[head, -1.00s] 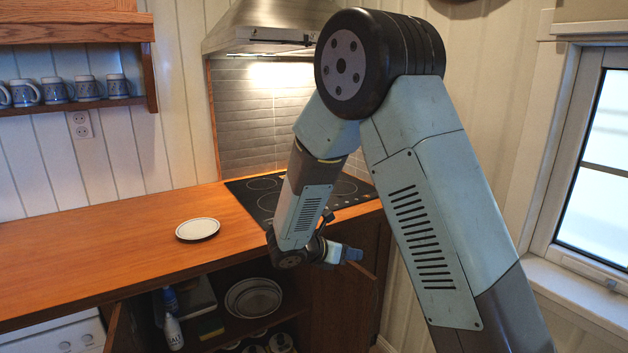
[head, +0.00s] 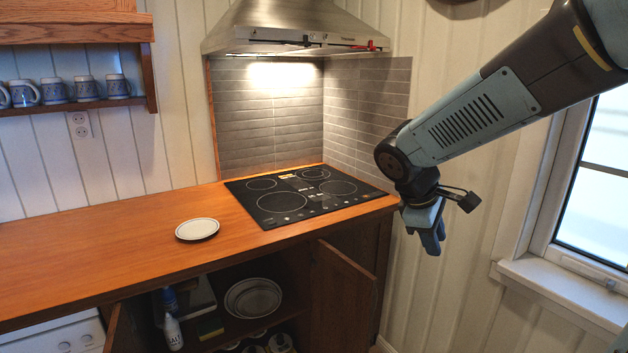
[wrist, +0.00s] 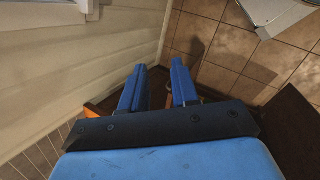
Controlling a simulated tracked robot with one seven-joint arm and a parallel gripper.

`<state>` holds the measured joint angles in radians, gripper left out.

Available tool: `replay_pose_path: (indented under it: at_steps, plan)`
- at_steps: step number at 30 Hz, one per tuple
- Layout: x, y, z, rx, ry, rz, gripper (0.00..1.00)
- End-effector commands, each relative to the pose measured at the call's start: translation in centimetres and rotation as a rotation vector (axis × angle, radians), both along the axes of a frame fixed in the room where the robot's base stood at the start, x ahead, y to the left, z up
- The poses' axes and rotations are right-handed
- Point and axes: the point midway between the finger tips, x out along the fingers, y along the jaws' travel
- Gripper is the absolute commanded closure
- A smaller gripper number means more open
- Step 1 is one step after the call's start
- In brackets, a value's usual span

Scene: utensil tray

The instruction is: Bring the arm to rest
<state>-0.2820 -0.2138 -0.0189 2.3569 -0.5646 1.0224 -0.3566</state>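My gripper (head: 430,238) hangs to the right of the counter, in front of the white panelled wall and left of the window. Its fingers point down. In the wrist view, the two blue fingers of my gripper (wrist: 158,88) stand apart with a gap between them, and nothing is held. Tiled floor and wall show beyond the fingertips. My arm enters from the upper right in the head view.
A white plate (head: 197,229) lies on the wooden counter (head: 90,260). A black cooktop (head: 300,196) is at its right end. Below, a cabinet door (head: 343,300) stands open, showing bowls (head: 253,298). The window sill (head: 560,290) is on the right.

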Motion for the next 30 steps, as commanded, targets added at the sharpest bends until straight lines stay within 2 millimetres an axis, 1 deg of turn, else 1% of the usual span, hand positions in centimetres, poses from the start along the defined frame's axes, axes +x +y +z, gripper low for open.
replay_pose_path:
  at_steps: [1,8,12,18,24,30]
  plan:
    - [-1.0,-0.4,0.7,0.044,-0.037,-0.055,0.7]
    - [-5.0,-1.0,2.8,0.25,-0.186,-0.298,0.7]
    - [-7.3,-0.9,4.0,0.378,-0.277,-0.44,0.7]
    - [-10.2,-0.5,5.5,0.552,-0.398,-0.626,0.7]
    - [-11.8,0.0,6.5,0.67,-0.475,-0.741,0.7]
    - [-12.3,0.2,6.7,0.704,-0.494,-0.774,0.7]
